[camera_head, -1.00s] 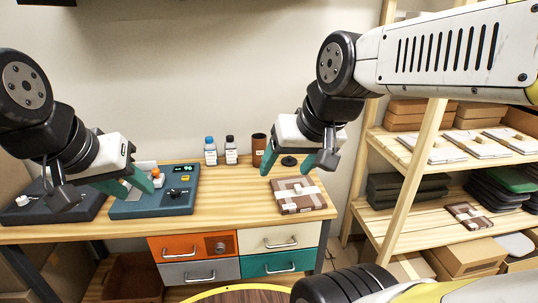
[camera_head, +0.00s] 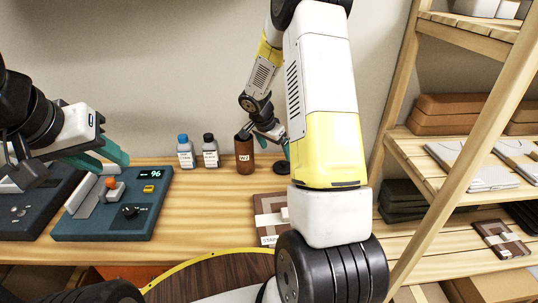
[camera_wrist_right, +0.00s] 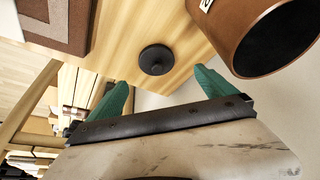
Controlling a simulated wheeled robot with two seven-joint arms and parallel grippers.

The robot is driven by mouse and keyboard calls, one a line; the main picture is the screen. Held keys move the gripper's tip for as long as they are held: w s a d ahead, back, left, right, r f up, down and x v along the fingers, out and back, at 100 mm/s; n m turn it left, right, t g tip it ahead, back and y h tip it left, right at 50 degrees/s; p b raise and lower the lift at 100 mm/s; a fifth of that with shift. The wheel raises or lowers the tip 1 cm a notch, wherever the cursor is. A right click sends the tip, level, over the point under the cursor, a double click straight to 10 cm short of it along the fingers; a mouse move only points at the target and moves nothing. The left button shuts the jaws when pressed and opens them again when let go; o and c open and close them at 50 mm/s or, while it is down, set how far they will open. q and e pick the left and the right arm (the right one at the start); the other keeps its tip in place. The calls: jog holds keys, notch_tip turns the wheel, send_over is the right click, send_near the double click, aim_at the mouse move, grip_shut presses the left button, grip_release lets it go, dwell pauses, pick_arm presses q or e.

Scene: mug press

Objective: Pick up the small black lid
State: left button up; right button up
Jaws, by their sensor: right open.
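The small black lid (camera_wrist_right: 155,60) is a round dark disc with a raised knob, lying on the wooden table in the right wrist view. In the head view the lid (camera_head: 281,167) is partly hidden behind my right arm. My right gripper (camera_wrist_right: 162,80) is open and empty, its green fingertips either side of the lid's near edge in the picture and apart from it. In the head view my right gripper (camera_head: 277,143) is mostly hidden by its arm, beside the brown container. My left gripper (camera_head: 108,155) is above the blue-grey device; its opening is unclear.
An open-mouthed brown container (camera_head: 244,156) stands close to the lid, and also shows in the wrist view (camera_wrist_right: 262,35). Blue-capped (camera_head: 186,152) and black-capped (camera_head: 210,151) bottles stand left of it. A brown flat package (camera_head: 268,205) lies nearer me. The table's middle is clear.

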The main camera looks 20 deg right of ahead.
aim_at(282, 163)
jog(key=x, duration=0.7)
jog(key=shift+s+d+f, duration=0.2)
jog(key=shift+s+f, duration=0.05)
jog(key=shift+s, duration=0.05)
jog(key=shift+w+d+f, duration=0.15)
jog(key=shift+w+f, duration=0.05)
jog(key=shift+f, duration=0.35)
jog(key=c, duration=1.4)
jog(key=shift+r, duration=0.1)
